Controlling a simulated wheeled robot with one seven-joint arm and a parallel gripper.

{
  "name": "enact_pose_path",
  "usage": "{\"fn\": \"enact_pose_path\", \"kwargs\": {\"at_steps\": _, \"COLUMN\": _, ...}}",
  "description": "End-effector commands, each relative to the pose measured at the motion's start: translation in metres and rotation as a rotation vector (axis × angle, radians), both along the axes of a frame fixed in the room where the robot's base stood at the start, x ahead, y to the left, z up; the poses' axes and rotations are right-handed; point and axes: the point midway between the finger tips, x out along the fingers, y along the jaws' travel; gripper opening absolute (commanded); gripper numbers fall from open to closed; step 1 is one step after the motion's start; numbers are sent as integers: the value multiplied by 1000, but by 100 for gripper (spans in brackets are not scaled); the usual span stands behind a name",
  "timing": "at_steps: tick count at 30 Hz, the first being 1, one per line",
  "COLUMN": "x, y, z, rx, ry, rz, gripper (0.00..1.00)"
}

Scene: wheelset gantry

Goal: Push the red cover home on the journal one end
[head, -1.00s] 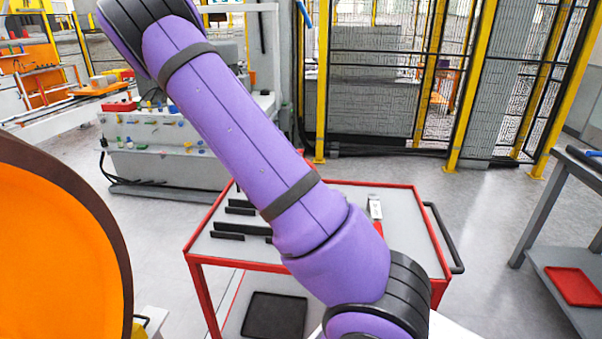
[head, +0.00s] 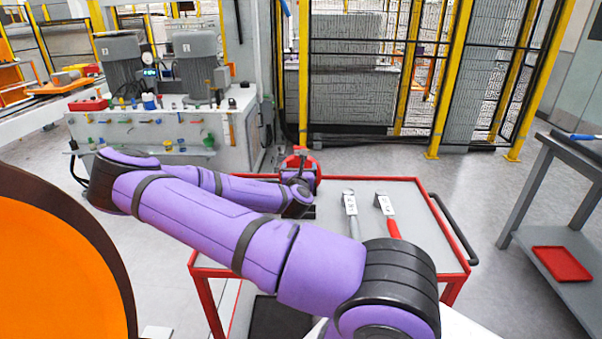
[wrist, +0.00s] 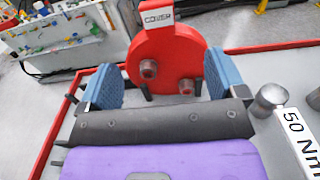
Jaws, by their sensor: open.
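The red cover (wrist: 180,50) is a round disc standing upright over the cart, with a tab marked "COVER" on top and two dark round studs on its face. It also shows in the head view (head: 301,163), partly hidden by my arm. In the wrist view, my gripper (wrist: 162,79) is open, with one blue finger pad at each side of the disc. A gap shows at the left pad; I cannot tell whether the right pad touches. The journal cannot be made out in either view.
The red-rimmed cart (head: 440,225) carries a grey-handled tool (head: 352,215) and a red-handled tool (head: 388,215). A large orange disc (head: 50,265) fills the left edge. A grey bench (head: 570,165) stands right, a machine (head: 165,130) behind, with yellow-posted fencing (head: 445,80).

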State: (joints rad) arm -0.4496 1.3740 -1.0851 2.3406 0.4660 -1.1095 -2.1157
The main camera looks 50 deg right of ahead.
Motion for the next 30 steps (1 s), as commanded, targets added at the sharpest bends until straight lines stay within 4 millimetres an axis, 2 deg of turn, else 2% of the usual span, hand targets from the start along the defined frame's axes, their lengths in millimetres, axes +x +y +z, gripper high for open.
{"fn": "enact_pose_path", "kwargs": {"at_steps": 9, "x": 28, "y": -32, "z": 0, "rx": -1, "ry": -1, "rz": 0, "gripper": 90}}
{"fn": "enact_pose_path", "kwargs": {"at_steps": 17, "x": 40, "y": -45, "z": 0, "rx": 0, "ry": -1, "rz": 0, "gripper": 90}}
{"fn": "enact_pose_path", "kwargs": {"at_steps": 24, "x": 62, "y": -70, "z": 1, "rx": -1, "ry": -2, "rz": -1, "gripper": 90}}
{"fn": "enact_pose_path", "kwargs": {"at_steps": 30, "x": 71, "y": -79, "z": 1, "rx": -1, "ry": -1, "rz": 0, "gripper": 90}}
